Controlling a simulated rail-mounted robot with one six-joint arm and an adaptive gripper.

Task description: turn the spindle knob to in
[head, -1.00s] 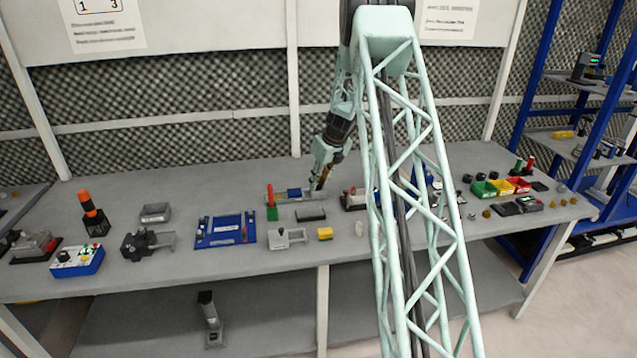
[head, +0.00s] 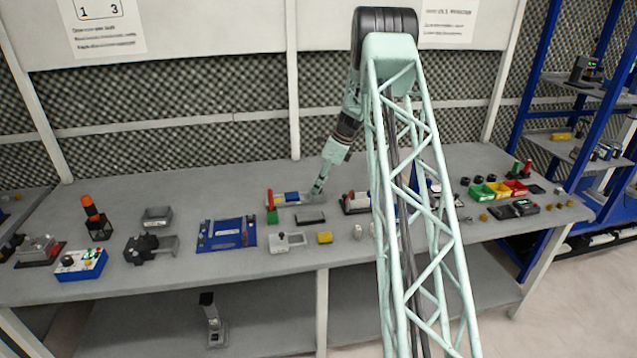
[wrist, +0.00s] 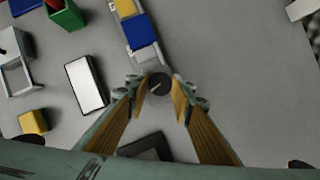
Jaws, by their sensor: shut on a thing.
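The spindle knob is a dark grey round knob (wrist: 159,86) with a light line on its top, at the end of a fixture with a blue block (wrist: 140,32) and a white block (wrist: 147,53). My gripper (wrist: 160,88) is shut on the knob, one fingertip on each side, in the wrist view. In the head view my gripper (head: 316,193) is at the right end of the same fixture (head: 291,198), and the knob is too small and covered to make out there.
A dark-rimmed tray (head: 311,218), a yellow block (head: 325,237) and a grey holder (head: 287,242) are in front. Another fixture (head: 355,203) stands close on the right. Bench behind is clear.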

